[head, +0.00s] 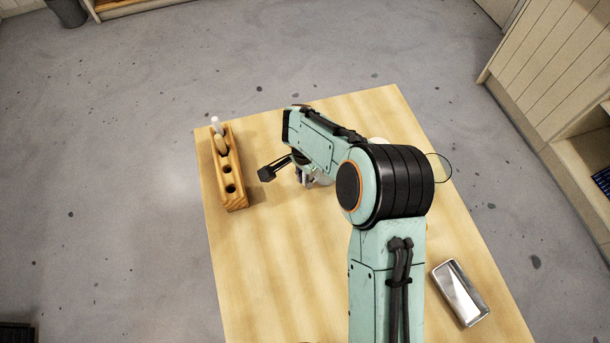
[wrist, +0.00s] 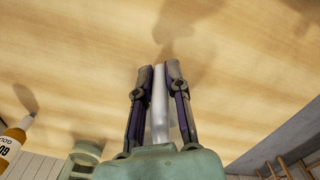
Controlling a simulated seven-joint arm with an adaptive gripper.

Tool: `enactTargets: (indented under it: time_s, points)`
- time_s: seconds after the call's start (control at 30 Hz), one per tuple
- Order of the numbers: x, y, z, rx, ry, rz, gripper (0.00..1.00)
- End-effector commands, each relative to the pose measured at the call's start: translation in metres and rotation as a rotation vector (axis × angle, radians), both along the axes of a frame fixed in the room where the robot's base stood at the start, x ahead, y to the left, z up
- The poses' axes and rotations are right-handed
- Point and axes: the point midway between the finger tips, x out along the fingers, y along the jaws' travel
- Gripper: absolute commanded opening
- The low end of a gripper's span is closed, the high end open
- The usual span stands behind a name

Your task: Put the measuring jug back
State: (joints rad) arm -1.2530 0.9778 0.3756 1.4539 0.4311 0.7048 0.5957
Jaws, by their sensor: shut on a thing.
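My gripper (wrist: 159,74) is shut on a pale, narrow, upright thing (wrist: 160,105) that shows between its two fingers in the wrist view. I cannot tell whether this is part of the measuring jug; only a strip of it shows. In the head view my arm covers most of the gripper, above the middle of the table. A small pale grey shape (head: 318,179) shows just below my arm there; I cannot tell what it is. No whole measuring jug can be made out in either view.
A wooden rack (head: 236,194) with holes and pale sticks stands at the table's left edge. A shiny metal tray (head: 460,293) lies at the right edge. A white round thing (head: 378,140) is partly behind my arm. A labelled bottle (wrist: 10,146) shows in the wrist view. The table's (head: 270,270) front left is bare.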

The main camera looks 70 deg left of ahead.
Motion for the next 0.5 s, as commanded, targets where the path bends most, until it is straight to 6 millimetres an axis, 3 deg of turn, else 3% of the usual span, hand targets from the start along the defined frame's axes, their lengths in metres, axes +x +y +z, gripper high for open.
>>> enactTargets:
  time_s: [0.03, 0.07, 0.1, 0.13, 0.5]
  points:
    - [0.0, 0.0001, -0.0015, 0.0, 0.0, 0.0, 0.0]
    - [0.0, 0.0001, -0.0012, 0.0, 0.0, 0.0, 0.22]
    - [0.0, 0.0001, -0.0011, 0.0, 0.0, 0.0, 0.35]
    - [0.0, 0.0001, -0.0011, 0.0, 0.0, 0.0, 0.39]
    - [0.0001, 0.0005, 0.0052, 0.002, -0.001, 0.0, 0.39]
